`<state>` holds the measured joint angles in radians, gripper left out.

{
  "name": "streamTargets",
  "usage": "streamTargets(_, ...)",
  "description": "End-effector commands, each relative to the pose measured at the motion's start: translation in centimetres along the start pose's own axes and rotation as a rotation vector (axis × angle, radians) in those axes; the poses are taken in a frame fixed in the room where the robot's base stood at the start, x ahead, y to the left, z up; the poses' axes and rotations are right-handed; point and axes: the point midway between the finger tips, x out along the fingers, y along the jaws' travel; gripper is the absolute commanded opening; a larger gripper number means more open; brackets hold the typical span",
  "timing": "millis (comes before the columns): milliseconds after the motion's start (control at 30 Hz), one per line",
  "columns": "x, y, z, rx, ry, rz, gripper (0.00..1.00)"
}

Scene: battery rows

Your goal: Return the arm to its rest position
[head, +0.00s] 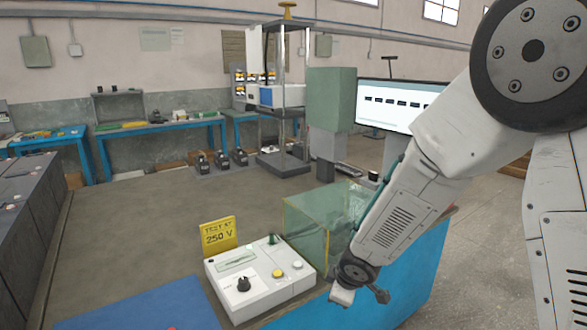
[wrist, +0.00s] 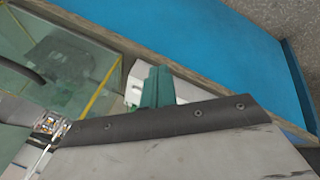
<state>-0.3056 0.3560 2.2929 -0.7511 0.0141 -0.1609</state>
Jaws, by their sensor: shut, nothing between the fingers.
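My arm comes down from the upper right in the head view. My gripper (head: 343,296) is at its lower end, small and partly turned away, beside the right end of the white tester and in front of the clear green box. It is shut and I see nothing held in it. In the wrist view a pale panel with a dark riveted edge fills the lower part, and I cannot make out the fingertips there.
The white tester (head: 256,284) has knobs and a yellow "TEST AT 250 V" sign (head: 219,234) behind it. The clear green box (head: 310,223) stands close to my forearm, near the blue bench side (head: 412,279). A monitor (head: 388,104) stands behind the arm. Open floor lies right.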

Motion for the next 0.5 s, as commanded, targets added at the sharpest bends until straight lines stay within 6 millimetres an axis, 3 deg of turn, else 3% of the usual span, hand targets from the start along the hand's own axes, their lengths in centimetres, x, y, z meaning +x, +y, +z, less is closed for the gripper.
streamTargets(167, -4.8, 0.6, 4.7, 0.194, -0.190, 0.013, 0.00)
streamTargets(267, -8.9, 0.2, 7.7, 0.337, -0.303, 0.010, 0.00)
streamTargets(500, -20.4, -3.8, 13.5, 0.718, -0.514, -0.051, 0.00)
